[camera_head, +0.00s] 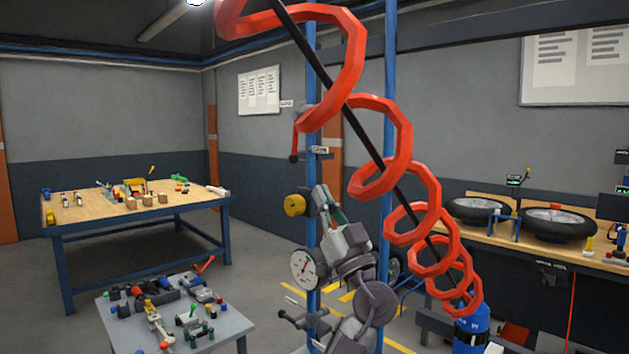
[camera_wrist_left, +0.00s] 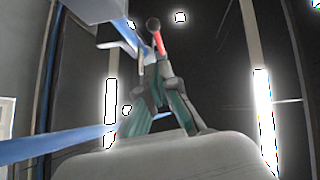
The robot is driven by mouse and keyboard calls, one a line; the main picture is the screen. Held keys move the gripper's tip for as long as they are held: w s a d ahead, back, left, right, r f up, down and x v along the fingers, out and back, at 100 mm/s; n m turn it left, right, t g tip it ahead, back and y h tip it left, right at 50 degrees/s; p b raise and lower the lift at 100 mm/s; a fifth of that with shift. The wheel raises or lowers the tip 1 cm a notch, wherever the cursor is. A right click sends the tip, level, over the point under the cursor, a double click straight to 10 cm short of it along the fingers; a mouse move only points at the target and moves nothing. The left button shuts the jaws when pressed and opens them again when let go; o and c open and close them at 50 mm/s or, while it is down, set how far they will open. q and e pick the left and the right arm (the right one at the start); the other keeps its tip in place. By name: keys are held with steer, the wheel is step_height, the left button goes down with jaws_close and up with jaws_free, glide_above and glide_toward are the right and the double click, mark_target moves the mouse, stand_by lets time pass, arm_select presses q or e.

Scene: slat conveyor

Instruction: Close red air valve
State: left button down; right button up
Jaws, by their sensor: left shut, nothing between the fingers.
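The red air valve shows as a short red lever (camera_head: 295,142) hanging down beside the left blue post, with a dark ball at its lower end. The lever shows in the left wrist view (camera_wrist_left: 159,43) just beyond my fingertips, with its dark ball at the top. My left gripper (camera_head: 324,200) is shut and empty, pointing up, below and to the right of the lever. In the left wrist view its grey and green fingers (camera_wrist_left: 154,78) meet near the lever's lower end; I cannot tell whether they touch it. My right gripper is not in view.
A coiled red hose (camera_head: 381,135) hangs in front of the posts, right of the lever. A yellow knob (camera_head: 294,205) and a round gauge (camera_head: 304,268) sit on the left post below the valve. A grey cart (camera_head: 226,331) with tools stands at lower left.

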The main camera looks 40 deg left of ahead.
arm_select(q)
steer(key=shift+d+f, duration=0.25)
steer(key=shift+f, duration=0.05)
steer(key=s+d+r+g+h+p, duration=0.1)
steer(key=d+r+g+h+p, duration=0.1)
steer(key=d+r+h+p, duration=0.3)
step_height(320, 180, up, 3)
steer(key=h+p, duration=0.2)
steer(key=p, duration=0.1)
steer(key=shift+s+d+p, duration=0.15)
steer(key=shift+s+p, duration=0.1)
steer(key=shift+p, duration=0.1)
